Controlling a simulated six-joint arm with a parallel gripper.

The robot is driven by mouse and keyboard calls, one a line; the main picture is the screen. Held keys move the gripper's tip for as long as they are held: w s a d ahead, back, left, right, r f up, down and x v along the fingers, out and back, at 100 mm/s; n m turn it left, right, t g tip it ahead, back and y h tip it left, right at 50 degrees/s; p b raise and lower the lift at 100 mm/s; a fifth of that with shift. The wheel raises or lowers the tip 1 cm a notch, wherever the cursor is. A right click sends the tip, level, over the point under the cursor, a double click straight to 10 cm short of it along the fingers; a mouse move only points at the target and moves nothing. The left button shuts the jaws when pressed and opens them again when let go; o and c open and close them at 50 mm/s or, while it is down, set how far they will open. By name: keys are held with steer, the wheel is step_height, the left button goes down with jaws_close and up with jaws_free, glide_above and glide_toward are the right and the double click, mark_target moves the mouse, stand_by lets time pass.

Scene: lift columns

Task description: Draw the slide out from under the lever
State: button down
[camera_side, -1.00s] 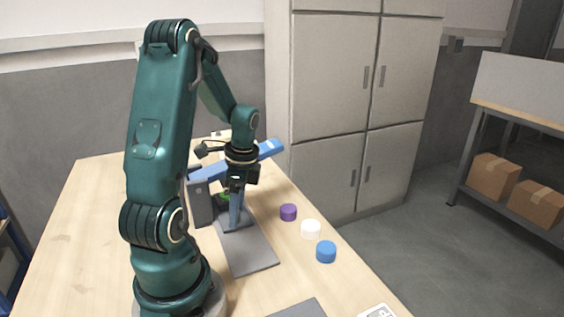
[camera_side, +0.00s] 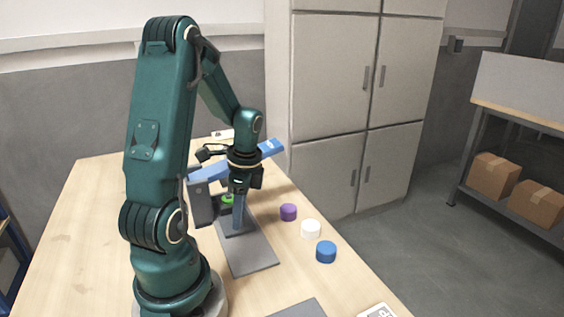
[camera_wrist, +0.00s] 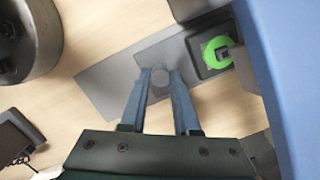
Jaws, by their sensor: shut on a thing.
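The slide (camera_wrist: 197,66) is a dark tray on a grey track plate (camera_wrist: 105,85), carrying a green ring (camera_wrist: 215,52). In the side view the green ring (camera_side: 227,198) shows beside the grey post. The blue lever (camera_side: 268,150) lies across the top of the post; in the wrist view the lever (camera_wrist: 290,70) fills the right edge. My gripper (camera_wrist: 160,76) is shut on the slide's grey knob (camera_wrist: 160,79), low over the plate. In the side view my gripper (camera_side: 238,226) hides the knob and part of the slide.
Purple (camera_side: 288,212), white (camera_side: 311,229) and blue (camera_side: 326,252) round pieces stand to the right of the track plate. A grey panel (camera_side: 300,309) lies near the front edge. The near part of the plate is clear.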

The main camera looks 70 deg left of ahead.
steer(key=shift+w+d, duration=0.1)
steer(key=shift+d, duration=4.2)
steer(key=c, duration=0.7)
jaws_free()
step_height(320, 180, up, 6)
steer(key=shift+w+d+r+n+t+h, duration=0.15)
steer(key=shift+d+r+n+t, duration=0.95)
steer(key=shift+d, duration=0.8)
steer(key=shift+w+d+r+n+t+h, duration=0.1)
steer(key=shift+d+r+n+t, duration=0.8)
steer(key=shift+d+r+t, duration=0.7)
steer(key=shift+w+d+r+n+t+h, duration=0.15)
steer(key=shift+d+r+n+t, duration=0.8)
steer(key=shift+d, duration=1.2)
